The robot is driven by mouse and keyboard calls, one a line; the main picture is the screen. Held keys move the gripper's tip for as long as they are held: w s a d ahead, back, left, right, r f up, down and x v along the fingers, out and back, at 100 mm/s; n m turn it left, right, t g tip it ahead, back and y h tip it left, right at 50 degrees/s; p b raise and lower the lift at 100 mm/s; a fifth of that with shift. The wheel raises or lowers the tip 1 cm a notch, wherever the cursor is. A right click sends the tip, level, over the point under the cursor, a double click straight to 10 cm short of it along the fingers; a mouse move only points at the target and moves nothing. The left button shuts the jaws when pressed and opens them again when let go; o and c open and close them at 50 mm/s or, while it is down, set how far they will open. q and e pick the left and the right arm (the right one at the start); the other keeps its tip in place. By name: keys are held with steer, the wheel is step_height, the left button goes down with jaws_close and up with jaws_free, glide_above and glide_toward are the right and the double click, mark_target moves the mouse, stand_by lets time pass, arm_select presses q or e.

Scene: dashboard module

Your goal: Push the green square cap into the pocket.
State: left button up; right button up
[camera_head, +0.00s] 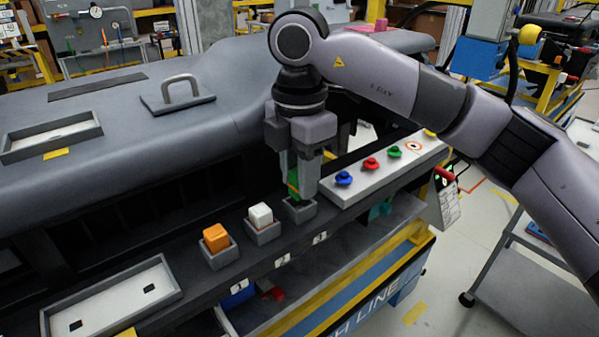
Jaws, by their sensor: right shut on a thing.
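My right gripper (303,188) points straight down over the third small grey pocket (299,211) in the row on the dashboard's front ledge. It is shut on the green cap (293,182), which shows between its fingers. The fingers hide much of the cap. The cap's lower end is at or just above the pocket's opening; I cannot tell how far in it sits. My left gripper is out of view.
An orange cap (215,237) and a white cap (260,214) stand in the neighbouring pockets on the left. A light panel (380,170) with blue, red and green knobs lies close on the right. An empty shallow tray (111,298) lies at front left.

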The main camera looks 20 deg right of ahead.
steer(key=shift+f+b, duration=0.85)
steer(key=shift+f, duration=0.3)
steer(key=o, duration=1.1)
steer(key=shift+r, duration=3.65)
